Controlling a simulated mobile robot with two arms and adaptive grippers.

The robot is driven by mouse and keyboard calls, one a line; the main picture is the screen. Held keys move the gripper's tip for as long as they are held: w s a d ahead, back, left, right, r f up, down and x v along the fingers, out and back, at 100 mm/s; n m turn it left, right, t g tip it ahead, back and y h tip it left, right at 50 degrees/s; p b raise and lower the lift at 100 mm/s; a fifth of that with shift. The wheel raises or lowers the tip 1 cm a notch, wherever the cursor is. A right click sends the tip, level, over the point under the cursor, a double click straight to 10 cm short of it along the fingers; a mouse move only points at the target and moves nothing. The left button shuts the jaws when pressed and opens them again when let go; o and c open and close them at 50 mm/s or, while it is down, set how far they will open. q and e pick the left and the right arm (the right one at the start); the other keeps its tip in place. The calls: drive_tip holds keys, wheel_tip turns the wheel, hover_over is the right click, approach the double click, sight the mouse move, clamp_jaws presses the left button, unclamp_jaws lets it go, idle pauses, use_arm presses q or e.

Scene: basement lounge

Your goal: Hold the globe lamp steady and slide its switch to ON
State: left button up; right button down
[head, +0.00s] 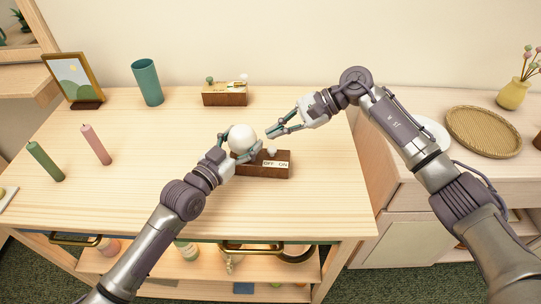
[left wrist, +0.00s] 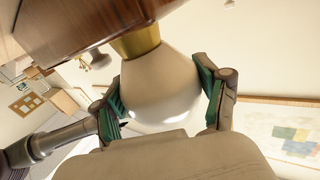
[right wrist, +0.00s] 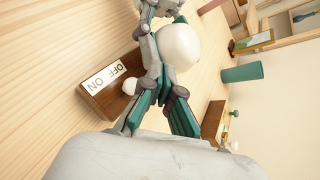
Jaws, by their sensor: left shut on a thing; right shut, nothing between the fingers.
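The globe lamp has a white ball (head: 242,137) on a brown wooden base (head: 244,166) with an OFF/ON label (head: 276,164). In the left wrist view the ball (left wrist: 160,85) meets the base at a brass collar (left wrist: 135,42). My left gripper (head: 243,146) is shut on the ball, one finger on each side. A small white switch knob (head: 272,151) stands behind the label, nearer OFF in the head view. It also shows in the right wrist view (right wrist: 130,87). My right gripper (head: 270,132) is shut and empty, above and behind the knob, apart from it.
Behind stand a teal cup (head: 147,82), a wooden block with small knobs (head: 225,95) and a picture frame (head: 72,80). A green candle (head: 45,161) and a pink candle (head: 96,144) stand at left. A woven tray (head: 484,131) lies on the right cabinet. The tabletop's front is clear.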

use_arm(q)
drive_tip(key=shift+a, duration=0.15)
use_arm(e)
drive_tip(key=s+a+r+m+y, duration=0.1)
drive_tip(key=s+a+m+y, duration=0.1)
drive_tip(key=s+a+y, duration=0.25)
drive_tip(key=m+t, duration=1.1)
drive_tip(key=m, duration=2)
approach(271, 163)
drive_tip(key=r, duration=0.1)
drive_tip(key=a+r, duration=0.1)
drive_tip(key=r, duration=0.1)
drive_tip(key=shift+s+a+r, duration=0.15)
drive_tip(key=shift+s+r, duration=0.05)
drive_tip(key=shift+r, duration=0.05)
drive_tip(key=shift+d+f+m+t+h, duration=0.35)
drive_tip(key=shift+d+m+h, duration=0.15)
drive_tip(key=shift+m, duration=0.5)
drive_tip(key=shift+a, duration=0.1)
drive_tip(key=x, duration=0.9)
drive_tip(key=shift+w+a, duration=0.2)
drive_tip(key=shift+a, duration=0.15)
